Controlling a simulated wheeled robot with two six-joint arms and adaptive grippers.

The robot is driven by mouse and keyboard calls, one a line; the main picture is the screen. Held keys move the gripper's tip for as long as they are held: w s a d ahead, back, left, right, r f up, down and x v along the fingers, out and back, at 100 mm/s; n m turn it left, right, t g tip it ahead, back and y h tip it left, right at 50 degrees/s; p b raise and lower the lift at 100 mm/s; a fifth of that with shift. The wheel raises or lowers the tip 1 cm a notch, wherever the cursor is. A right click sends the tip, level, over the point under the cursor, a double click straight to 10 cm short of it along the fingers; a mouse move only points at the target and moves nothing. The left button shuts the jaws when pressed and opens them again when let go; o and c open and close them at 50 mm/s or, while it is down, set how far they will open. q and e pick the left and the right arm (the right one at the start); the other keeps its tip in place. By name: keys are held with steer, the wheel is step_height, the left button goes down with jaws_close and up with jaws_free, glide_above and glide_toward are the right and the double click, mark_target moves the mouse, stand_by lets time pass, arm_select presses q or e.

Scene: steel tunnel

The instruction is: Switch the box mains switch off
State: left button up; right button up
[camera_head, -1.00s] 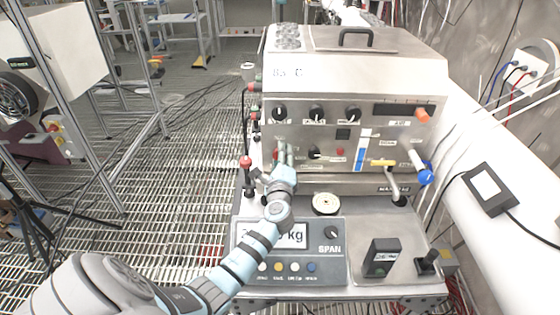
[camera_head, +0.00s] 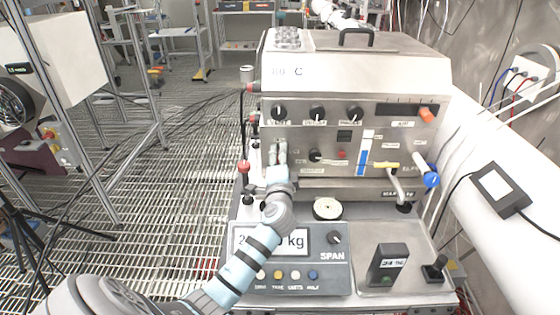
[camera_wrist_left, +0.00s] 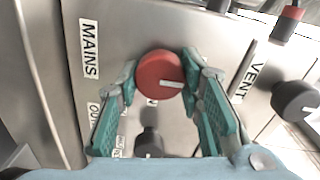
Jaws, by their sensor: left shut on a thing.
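The box mains switch is a round red knob (camera_wrist_left: 160,77) beside the "MAINS" label (camera_wrist_left: 89,50) in the left wrist view. Its white mark runs from near the middle toward the picture's right edge. My left gripper (camera_wrist_left: 158,84) has its two green-padded fingers on either side of the knob and is shut on it. In the head view my left gripper (camera_head: 278,152) is at the left part of the steel box's front panel (camera_head: 345,180), and its fingers hide the knob. My right gripper is not in view.
Black knobs (camera_head: 317,112) line the panel above my gripper. A yellow-handled lever (camera_head: 386,165) and blue valve (camera_head: 431,180) are at right. A scale (camera_head: 290,262) and red-topped stick (camera_head: 243,167) stand below and left. A dark knob (camera_wrist_left: 296,100) shows near "VENT".

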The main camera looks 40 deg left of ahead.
arm_select(q)
steer(key=shift+f, duration=0.2)
stand_by(0.3)
steer(key=o, duration=1)
steer(key=shift+c, duration=0.2)
steer(key=shift+o, duration=1)
steer(key=shift+s+r, duration=0.1)
steer(key=shift+r, duration=0.05)
steer(key=v, duration=1.2)
